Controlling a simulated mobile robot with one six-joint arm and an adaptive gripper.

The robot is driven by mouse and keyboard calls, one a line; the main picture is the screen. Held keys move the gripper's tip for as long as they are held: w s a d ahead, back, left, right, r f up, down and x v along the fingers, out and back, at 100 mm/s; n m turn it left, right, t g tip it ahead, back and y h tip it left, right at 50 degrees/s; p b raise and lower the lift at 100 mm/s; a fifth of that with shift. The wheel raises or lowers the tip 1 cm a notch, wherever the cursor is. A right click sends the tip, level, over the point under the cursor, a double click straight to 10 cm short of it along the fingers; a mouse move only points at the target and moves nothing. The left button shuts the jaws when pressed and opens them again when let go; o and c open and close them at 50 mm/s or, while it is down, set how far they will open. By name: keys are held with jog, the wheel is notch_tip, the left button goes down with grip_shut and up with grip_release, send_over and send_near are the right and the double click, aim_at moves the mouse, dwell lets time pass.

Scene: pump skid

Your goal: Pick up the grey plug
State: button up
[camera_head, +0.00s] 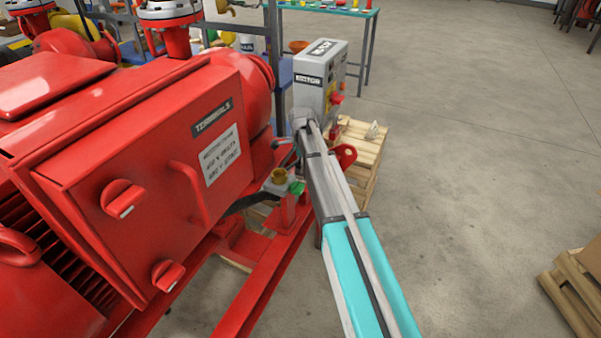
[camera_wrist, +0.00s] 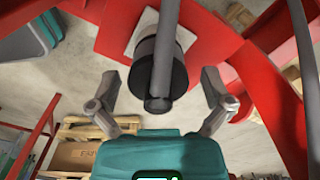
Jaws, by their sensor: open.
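In the wrist view, a dark grey cylindrical piece (camera_wrist: 172,75), which looks like the grey plug, stands at a pale square plate on red metal. A grey bar-like part runs up from it to the top edge. My gripper (camera_wrist: 160,82) is open, with one finger on each side of the dark piece and a visible gap on both sides. How near the fingers are in depth is hard to tell. In the head view, my arm reaches up from the bottom to beside the red skid; the fingers and the plug cannot be made out there.
A red terminal box (camera_head: 150,180) fills the left. A grey control box (camera_head: 320,75) with a red button stands just beyond my arm. A brass fitting and a green cap (camera_head: 297,188) sit close left of my arm. A wooden pallet (camera_head: 360,150) lies behind; open floor is to the right.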

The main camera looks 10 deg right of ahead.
dwell(0.3)
jog(key=c, duration=1.3)
jog(key=shift+r, duration=0.2)
notch_tip(320, 180, up, 3)
jog(key=p, duration=0.3)
jog(key=shift+f, duration=0.1)
jog(key=s+r+p, duration=0.3)
jog(key=s, duration=0.1)
jog(key=s+d+r+p, duration=0.1)
jog(key=s+r+p, duration=0.2)
jog(key=s, duration=0.2)
jog(key=s+d+r+p, duration=0.1)
jog(key=s+r+p, duration=0.2)
jog(key=s+p, duration=0.1)
jog(key=shift+s+d+r, duration=0.2)
jog(key=shift+s+r, duration=0.2)
jog(key=shift+a+r, duration=0.1)
